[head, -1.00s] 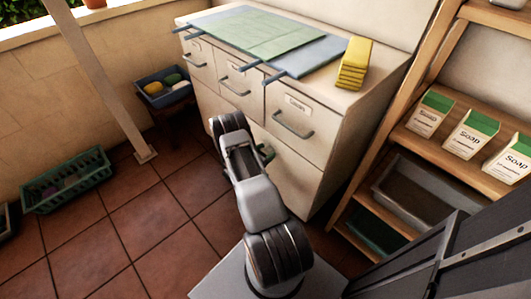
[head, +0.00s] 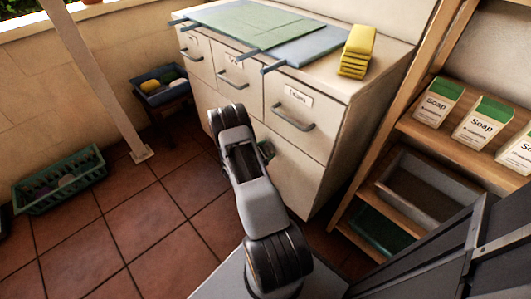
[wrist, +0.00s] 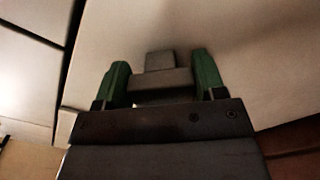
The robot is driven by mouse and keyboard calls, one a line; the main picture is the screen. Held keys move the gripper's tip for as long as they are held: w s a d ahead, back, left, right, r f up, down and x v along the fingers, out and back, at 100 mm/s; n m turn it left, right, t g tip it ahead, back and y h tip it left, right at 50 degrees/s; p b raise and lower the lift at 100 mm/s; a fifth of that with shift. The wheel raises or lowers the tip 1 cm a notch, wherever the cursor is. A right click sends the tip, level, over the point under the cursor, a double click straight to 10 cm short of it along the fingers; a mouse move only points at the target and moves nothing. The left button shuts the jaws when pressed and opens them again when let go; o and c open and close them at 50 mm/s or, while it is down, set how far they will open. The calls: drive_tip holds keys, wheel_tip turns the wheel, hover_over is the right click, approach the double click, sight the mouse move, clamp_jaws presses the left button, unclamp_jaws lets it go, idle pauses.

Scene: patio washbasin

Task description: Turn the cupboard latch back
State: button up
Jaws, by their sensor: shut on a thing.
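The cupboard latch (wrist: 161,78) is a small grey piece on the pale cupboard front, seen in the wrist view between my green fingers. My gripper (wrist: 162,84) is shut on it, one finger at each side. My arm hides the latch there.
Drawers with bar handles (head: 292,118) sit above the cupboard front. Folded yellow cloths (head: 357,50) lie on top. A wooden shelf with soap boxes (head: 483,122) stands close on the right.

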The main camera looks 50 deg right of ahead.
drive_tip(key=m+b, duration=0.2)
drive_tip(key=f+m+b, duration=0.1)
drive_tip(key=m+b, duration=0.1)
drive_tip(key=m, duration=0.1)
drive_tip(key=shift+s+m, duration=0.15)
drive_tip(key=shift+m, duration=0.15)
drive_tip(key=m+b, duration=0.3)
drive_tip(key=shift+m+b, duration=0.35)
drive_tip(key=shift+m, duration=0.05)
drive_tip(key=o, duration=0.9)
drive_tip(key=shift+a, duration=0.1)
drive_tip(key=a+p, duration=0.1)
drive_tip(key=a, duration=0.3)
drive_tip(key=a+p, duration=0.1)
drive_tip(key=a, duration=0.4)
drive_tip(key=w+a+p, duration=0.1)
drive_tip(key=a, duration=0.3)
drive_tip(key=shift+a, duration=0.35)
